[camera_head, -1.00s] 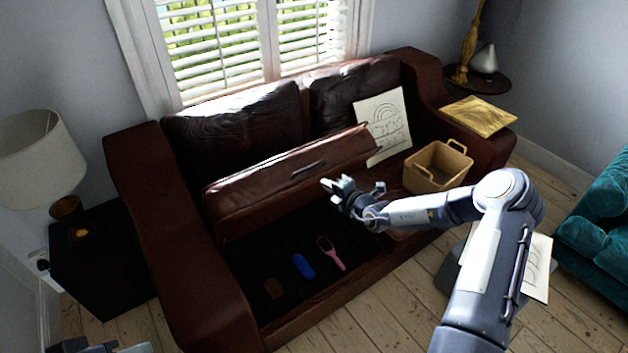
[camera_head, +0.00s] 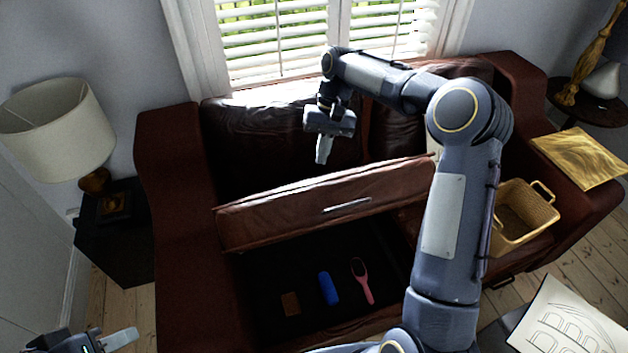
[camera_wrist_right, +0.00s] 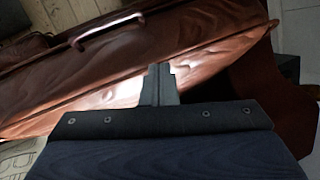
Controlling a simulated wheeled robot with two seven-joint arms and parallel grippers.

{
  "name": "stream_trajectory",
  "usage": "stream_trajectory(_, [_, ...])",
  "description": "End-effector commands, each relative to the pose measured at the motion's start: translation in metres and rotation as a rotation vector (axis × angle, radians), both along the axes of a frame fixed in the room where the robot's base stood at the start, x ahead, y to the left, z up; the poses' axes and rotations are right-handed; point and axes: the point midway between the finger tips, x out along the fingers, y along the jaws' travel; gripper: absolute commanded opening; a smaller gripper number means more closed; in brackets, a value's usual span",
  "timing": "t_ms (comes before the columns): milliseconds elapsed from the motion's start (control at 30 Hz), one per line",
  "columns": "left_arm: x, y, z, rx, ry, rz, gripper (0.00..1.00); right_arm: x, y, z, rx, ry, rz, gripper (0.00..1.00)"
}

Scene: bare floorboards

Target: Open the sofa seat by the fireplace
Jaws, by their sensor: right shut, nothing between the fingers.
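The brown leather sofa has its left seat panel (camera_head: 290,208) tilted up, with a metal handle (camera_head: 347,205) on its front face. Below it is a dark open compartment holding a brown item (camera_head: 290,304), a blue item (camera_head: 328,288) and a pink brush (camera_head: 362,280). My right gripper (camera_head: 322,150) is shut and empty, pointing down above and behind the raised panel, before the back cushion. The right wrist view shows the panel (camera_wrist_right: 200,45) and its handle (camera_wrist_right: 108,30) beyond the shut fingers (camera_wrist_right: 158,84). My left gripper (camera_head: 100,342) is partly in view at the bottom left; its jaw state is unclear.
A tan basket (camera_head: 524,215) stands on the right seat, partly behind my arm. A gold cloth (camera_head: 580,157) covers the right armrest. A lamp (camera_head: 58,128) on a black side table (camera_head: 125,240) stands left. A line drawing (camera_head: 570,322) lies at the lower right.

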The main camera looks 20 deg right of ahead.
Motion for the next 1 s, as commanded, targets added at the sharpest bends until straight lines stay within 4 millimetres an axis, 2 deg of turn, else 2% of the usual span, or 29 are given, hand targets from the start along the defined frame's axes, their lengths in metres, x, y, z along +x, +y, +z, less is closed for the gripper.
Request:
stream_trajectory(100, [0.0,0.0,0.0,0.0,0.0,0.0,0.36,0.0,-0.016,0.004,-0.079,-0.01,0.04,0.0])
stream_trajectory(233, [0.0,0.0,0.001,0.0,0.0,0.0,0.36,-0.002,-0.017,-0.004,-0.093,-0.01,0.047,0.0])
stream_trajectory(367, [0.0,0.0,0.003,0.0,0.0,0.0,0.36,-0.008,-0.013,-0.025,-0.088,-0.007,0.048,0.0])
stream_trajectory(700, [0.0,0.0,0.015,0.0,0.0,0.0,0.36,-0.023,0.001,-0.093,-0.087,-0.007,0.045,0.0])
stream_trajectory(833, [0.0,0.0,0.022,0.0,0.0,0.0,0.36,-0.041,0.006,-0.1,-0.088,-0.009,0.045,0.0])
stream_trajectory(1000, [0.0,0.0,0.025,0.0,0.0,0.0,0.36,-0.051,0.01,-0.109,-0.089,-0.011,0.044,0.0])
